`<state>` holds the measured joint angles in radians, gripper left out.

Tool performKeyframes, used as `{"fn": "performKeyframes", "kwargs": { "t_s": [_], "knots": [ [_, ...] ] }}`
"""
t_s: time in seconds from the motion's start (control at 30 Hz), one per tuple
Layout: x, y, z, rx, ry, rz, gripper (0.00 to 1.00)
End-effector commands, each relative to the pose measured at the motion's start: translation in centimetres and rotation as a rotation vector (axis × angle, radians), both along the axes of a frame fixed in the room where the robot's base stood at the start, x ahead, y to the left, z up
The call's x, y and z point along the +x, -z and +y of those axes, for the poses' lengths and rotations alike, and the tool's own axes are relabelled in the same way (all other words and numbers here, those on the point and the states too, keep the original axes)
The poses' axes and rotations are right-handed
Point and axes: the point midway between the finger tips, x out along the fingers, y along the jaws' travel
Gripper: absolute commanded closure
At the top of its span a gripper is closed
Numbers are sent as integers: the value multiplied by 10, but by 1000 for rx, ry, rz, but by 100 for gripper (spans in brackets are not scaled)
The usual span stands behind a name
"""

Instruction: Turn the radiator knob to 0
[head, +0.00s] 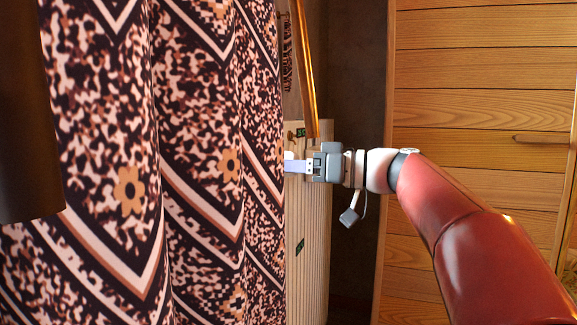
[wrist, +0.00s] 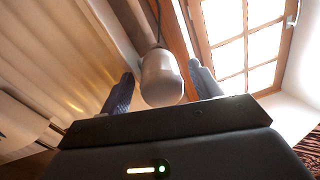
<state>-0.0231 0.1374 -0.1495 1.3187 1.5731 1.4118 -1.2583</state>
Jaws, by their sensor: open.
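The radiator knob (wrist: 162,78) is a white rounded cap in the wrist view, in the middle just above the gripper body. My gripper (wrist: 161,84) is open, with one dark finger on each side of the knob and a visible gap on both sides. The frames do not show how deep the knob sits between the fingers. No number or mark on the knob is readable. In the head view my gripper (head: 291,164) points left beside the ribbed radiator (head: 312,255). The curtain's edge hides the fingertips there, and the knob cannot be made out clearly.
A patterned curtain (head: 160,150) fills the left of the head view, close to my gripper. A copper-coloured pipe (head: 304,70) rises above the radiator. A wooden door (head: 480,90) stands at right. A bright window (wrist: 243,40) shows in the wrist view.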

Motion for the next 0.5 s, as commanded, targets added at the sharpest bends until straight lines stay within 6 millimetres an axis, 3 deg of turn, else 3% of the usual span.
{"fn": "performKeyframes", "kwargs": {
  "t_s": [0.2,0.5],
  "knots": [
    [0,0,0,0,0,0,38],
    [0,0,0,0,-1,1,77]
  ]
}}
